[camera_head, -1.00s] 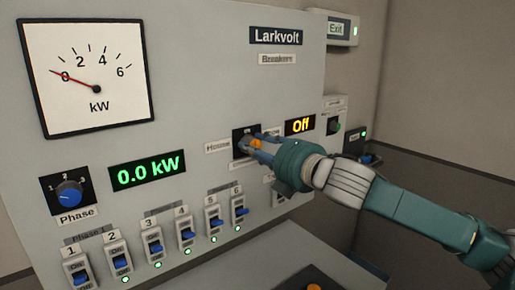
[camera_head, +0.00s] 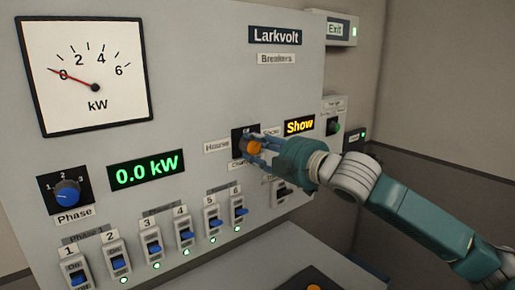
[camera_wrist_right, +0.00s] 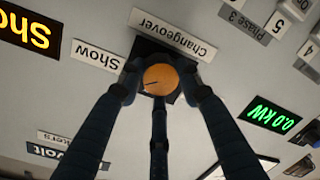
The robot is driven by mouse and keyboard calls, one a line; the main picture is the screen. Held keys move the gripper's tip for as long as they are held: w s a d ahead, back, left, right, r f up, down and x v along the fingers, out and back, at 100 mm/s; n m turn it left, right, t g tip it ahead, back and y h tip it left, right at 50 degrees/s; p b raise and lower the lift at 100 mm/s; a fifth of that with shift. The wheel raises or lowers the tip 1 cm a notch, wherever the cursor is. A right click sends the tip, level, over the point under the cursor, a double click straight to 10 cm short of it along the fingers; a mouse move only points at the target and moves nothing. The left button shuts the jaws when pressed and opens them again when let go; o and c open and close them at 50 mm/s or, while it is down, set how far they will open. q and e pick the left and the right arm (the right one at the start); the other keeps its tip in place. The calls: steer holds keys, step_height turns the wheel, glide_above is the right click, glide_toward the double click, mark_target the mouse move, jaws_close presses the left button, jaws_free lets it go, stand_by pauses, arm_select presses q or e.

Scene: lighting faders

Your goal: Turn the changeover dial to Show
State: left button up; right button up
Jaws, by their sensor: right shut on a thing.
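The changeover dial (camera_head: 253,148) is an orange knob on a black plate on the grey panel, with a House label (camera_head: 217,147) to its left and a Show label, partly hidden, to its right. My right gripper (camera_head: 262,150) is shut on the dial. In the right wrist view, which is upside down, its dark fingers close around the orange dial (camera_wrist_right: 160,79), and the dial's dark pointer mark is turned toward the Show label (camera_wrist_right: 95,55). The display (camera_head: 299,126) beside the dial reads Show in yellow. My left gripper is not in view.
A row of breaker switches (camera_head: 184,235) runs below the dial, with the blue Phase dial (camera_head: 67,195) at left. The kW meter (camera_head: 88,75) points to 0 and the green display (camera_head: 147,170) reads 0.0 kW.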

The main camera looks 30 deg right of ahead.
steer(key=shift+r+m, duration=0.15)
steer(key=shift+m, duration=0.45)
steer(key=shift+o, duration=0.2)
steer(key=shift+r, duration=0.1)
steer(key=o, duration=0.8)
steer(key=shift+c, duration=0.2)
steer(key=o, duration=0.4)
steer(key=shift+w+a, duration=0.1)
steer(key=shift+w, duration=0.1)
steer(key=shift+s+f, duration=0.1)
steer(key=shift+f, duration=0.1)
steer(key=shift+s, duration=0.75)
steer(key=s, duration=0.3)
steer(key=s+d, duration=0.1)
steer(key=s, duration=0.6)
steer(key=shift+s+d+r, duration=0.15)
steer(key=shift+d+r, duration=0.05)
steer(key=shift+r, duration=0.2)
